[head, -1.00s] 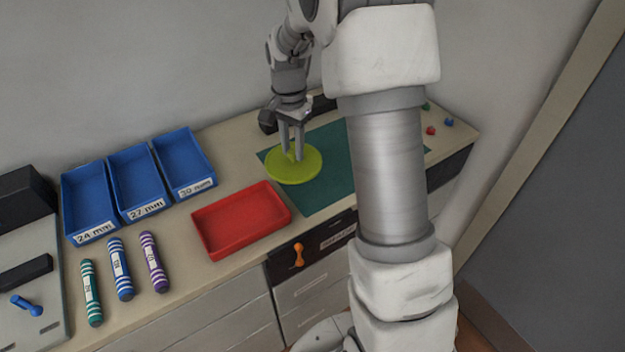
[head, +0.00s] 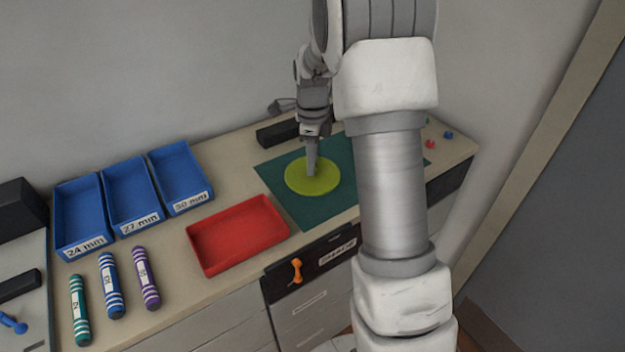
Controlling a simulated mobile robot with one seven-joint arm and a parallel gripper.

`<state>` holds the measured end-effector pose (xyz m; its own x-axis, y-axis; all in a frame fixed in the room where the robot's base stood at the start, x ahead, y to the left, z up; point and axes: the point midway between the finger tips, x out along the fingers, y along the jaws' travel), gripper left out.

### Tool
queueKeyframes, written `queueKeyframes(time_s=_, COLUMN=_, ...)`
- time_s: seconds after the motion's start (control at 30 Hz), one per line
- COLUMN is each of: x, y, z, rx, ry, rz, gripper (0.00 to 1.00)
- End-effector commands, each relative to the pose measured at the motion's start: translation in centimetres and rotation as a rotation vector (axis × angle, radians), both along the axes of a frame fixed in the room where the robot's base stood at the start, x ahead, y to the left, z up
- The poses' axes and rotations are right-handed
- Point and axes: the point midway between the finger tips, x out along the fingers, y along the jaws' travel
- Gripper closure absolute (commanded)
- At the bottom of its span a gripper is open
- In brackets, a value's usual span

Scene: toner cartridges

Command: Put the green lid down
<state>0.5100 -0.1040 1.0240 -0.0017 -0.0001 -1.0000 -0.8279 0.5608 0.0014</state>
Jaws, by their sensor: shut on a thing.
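The green lid (head: 297,183) is a flat yellow-green disc in the head view. It appears over the left part of the dark green mat (head: 318,211); I cannot tell whether it touches the mat. My gripper (head: 311,172) points down at the lid's middle and is shut on it. The fingers are seen nearly edge-on, and the part they grip is hidden behind them.
A red tray (head: 240,262) lies left of the mat. Three blue bins (head: 135,222) stand at the back left, with three striped cartridges (head: 112,286) before them. A black block (head: 277,134) sits behind the mat. Small coloured pieces (head: 448,135) lie far right.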

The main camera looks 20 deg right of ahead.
Motion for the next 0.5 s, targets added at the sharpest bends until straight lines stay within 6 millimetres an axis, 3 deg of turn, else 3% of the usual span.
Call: queueKeyframes(time_s=0.5, x=0.0, y=0.0, z=-5.2, rx=-0.001, ry=-0.001, rz=0.002, gripper=1.00)
